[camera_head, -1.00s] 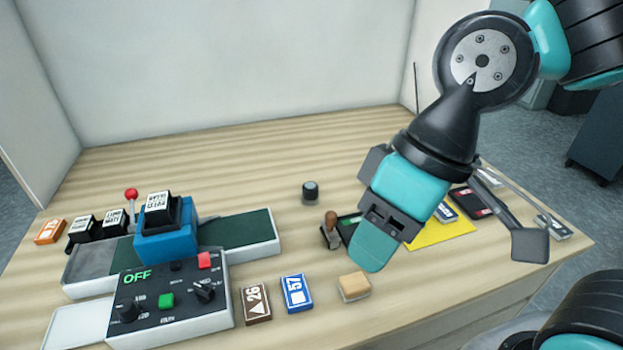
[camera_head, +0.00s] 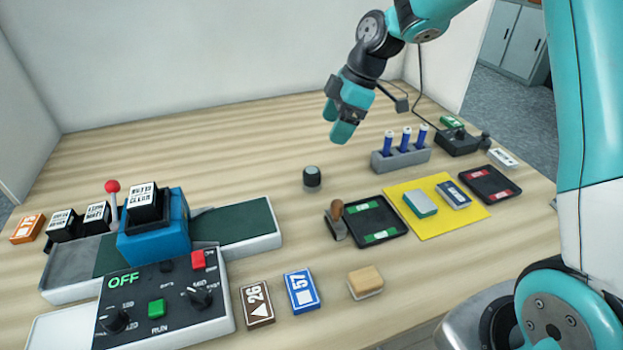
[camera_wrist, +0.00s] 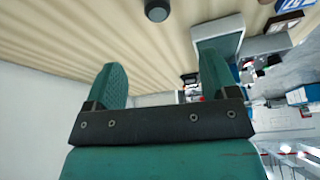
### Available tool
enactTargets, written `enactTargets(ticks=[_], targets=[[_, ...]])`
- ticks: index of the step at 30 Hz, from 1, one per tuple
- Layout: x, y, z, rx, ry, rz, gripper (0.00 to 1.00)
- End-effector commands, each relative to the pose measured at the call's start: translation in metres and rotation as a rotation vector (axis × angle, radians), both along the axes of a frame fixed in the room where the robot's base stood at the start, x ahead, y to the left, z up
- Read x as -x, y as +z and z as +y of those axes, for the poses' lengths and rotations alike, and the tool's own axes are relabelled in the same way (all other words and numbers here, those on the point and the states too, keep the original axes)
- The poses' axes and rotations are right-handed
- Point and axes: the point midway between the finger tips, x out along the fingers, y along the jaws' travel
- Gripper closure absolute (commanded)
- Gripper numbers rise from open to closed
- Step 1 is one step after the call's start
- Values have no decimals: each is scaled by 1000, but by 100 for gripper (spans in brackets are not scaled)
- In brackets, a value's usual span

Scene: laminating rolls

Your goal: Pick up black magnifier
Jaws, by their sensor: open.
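The black magnifier (camera_head: 312,178) is a short dark cylinder with a lighter top, upright on the wooden table near its middle. It also shows at the top edge of the wrist view (camera_wrist: 157,10), partly cut off. My gripper (camera_head: 337,122) is teal, open and empty, with its fingers pointing down. It is in the air, behind and slightly right of the magnifier in the head view, and apart from it. In the wrist view the two fingers (camera_wrist: 162,78) are spread with nothing between them.
The blue press machine (camera_head: 153,235) with its control panel (camera_head: 160,290) stands at the left. A wooden-handled stamp (camera_head: 336,222), a black tray (camera_head: 375,221), a yellow mat (camera_head: 432,226) and a pen holder (camera_head: 400,158) are to the right. The table around the magnifier is clear.

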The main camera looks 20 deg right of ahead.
Motion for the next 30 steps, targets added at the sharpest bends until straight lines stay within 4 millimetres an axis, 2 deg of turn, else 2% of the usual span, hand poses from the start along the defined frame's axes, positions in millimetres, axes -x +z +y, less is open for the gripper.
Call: enactTargets(ticks=[6, 12, 20, 30], targets=[[-3, -46, 22, -1, 5, 8, 20], [-6, -80, 36, 0, 3, 5, 20], [-9, -98, 42, 0, 2, 4, 20], [-16, -139, 54, 0, 2, 3, 20]])
